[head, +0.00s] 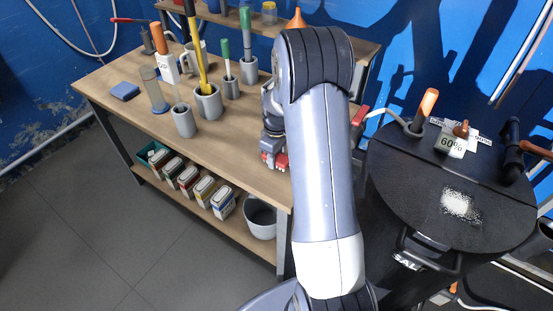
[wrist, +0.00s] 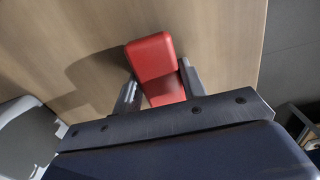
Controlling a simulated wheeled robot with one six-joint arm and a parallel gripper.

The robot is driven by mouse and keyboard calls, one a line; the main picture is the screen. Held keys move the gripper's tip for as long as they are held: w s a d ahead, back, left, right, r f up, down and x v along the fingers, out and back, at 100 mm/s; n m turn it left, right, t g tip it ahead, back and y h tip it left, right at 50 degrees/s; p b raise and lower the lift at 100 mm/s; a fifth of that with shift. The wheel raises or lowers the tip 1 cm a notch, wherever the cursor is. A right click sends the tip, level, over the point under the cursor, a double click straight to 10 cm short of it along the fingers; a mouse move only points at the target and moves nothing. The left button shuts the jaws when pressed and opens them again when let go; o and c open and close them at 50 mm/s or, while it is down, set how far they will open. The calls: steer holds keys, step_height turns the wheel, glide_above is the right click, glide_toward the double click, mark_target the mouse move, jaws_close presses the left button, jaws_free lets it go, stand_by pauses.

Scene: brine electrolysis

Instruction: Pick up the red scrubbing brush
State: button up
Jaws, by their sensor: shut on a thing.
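The red scrubbing brush (wrist: 152,58) sits between the two fingers of my gripper (wrist: 158,82) in the wrist view. The fingers press on its two sides, and its red body sticks out beyond their tips. Its lower part is hidden by the gripper. In the head view my gripper (head: 271,140) is at the right part of the wooden table, with a bit of red (head: 281,161) showing at it. A shadow lies on the wood beside the brush. I cannot tell whether the brush touches the table.
Grey holders with tools, such as one with a yellow handle (head: 199,60), stand on the table (head: 240,160). A blue sponge-like block (head: 125,91) lies at the left. Boxes and a grey bucket (head: 261,217) are below. A black round vessel (head: 400,185) stands at the right.

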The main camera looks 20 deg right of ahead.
mark_target(277, 156)
step_height(277, 156, up, 10)
steer(key=shift+r, duration=0.1)
stand_by(0.4)
steer(key=o, duration=0.5)
steer(key=shift+c, duration=0.2)
steer(key=c, duration=0.3)
steer(key=shift+c, duration=0.3)
